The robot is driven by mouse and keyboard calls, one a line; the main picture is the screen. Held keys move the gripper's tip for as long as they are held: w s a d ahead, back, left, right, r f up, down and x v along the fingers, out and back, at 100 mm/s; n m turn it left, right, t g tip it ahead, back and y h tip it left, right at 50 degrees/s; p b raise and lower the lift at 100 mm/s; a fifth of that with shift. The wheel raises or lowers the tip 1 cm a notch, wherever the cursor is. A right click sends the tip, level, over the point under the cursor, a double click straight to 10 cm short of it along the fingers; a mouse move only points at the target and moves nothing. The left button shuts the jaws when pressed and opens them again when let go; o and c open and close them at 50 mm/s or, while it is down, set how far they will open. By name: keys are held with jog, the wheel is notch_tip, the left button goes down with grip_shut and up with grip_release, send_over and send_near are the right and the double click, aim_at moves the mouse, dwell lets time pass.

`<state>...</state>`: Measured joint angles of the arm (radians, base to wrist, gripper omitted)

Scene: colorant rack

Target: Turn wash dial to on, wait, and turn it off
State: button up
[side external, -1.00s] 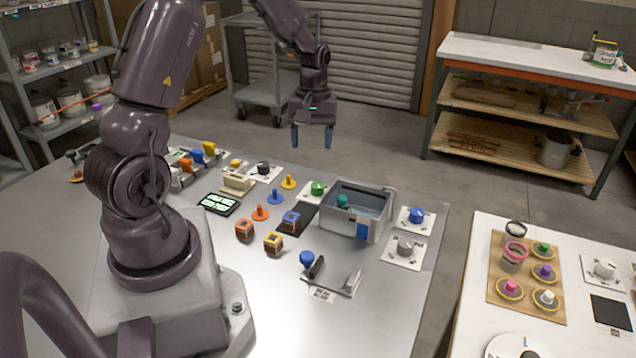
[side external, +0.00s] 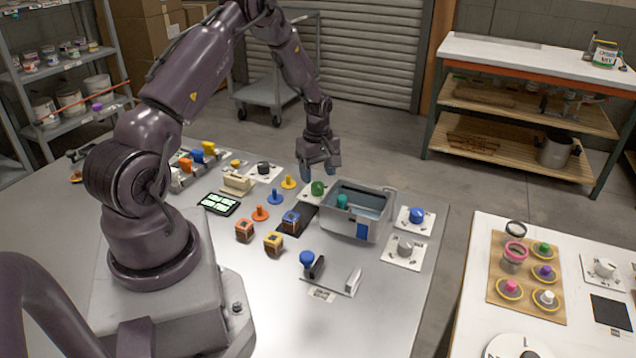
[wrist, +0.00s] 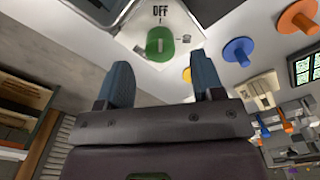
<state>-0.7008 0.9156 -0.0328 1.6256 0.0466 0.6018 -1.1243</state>
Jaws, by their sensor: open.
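A green dial (side external: 318,188) on a white plate stands at the left end of the grey basin (side external: 350,232). In the wrist view the green dial (wrist: 160,42) shows with the word OFF on its plate and a small mark between them. I cannot read the word wash on any dial. My gripper (side external: 319,176) is just above and behind the green dial, fingers pointing down. In the wrist view the open, empty fingers (wrist: 162,72) lie on both sides of the line to the green dial, apart from it.
A blue dial (side external: 416,216) and a grey dial (side external: 405,246) stand right of the basin. A black dial (side external: 263,168), an orange peg (side external: 260,213), a blue peg (side external: 275,197) and a yellow peg (side external: 288,182) stand to the left.

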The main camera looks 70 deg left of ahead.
aim_at(318, 185)
jog(key=shift+f, duration=1.8)
jog(key=c, duration=0.9)
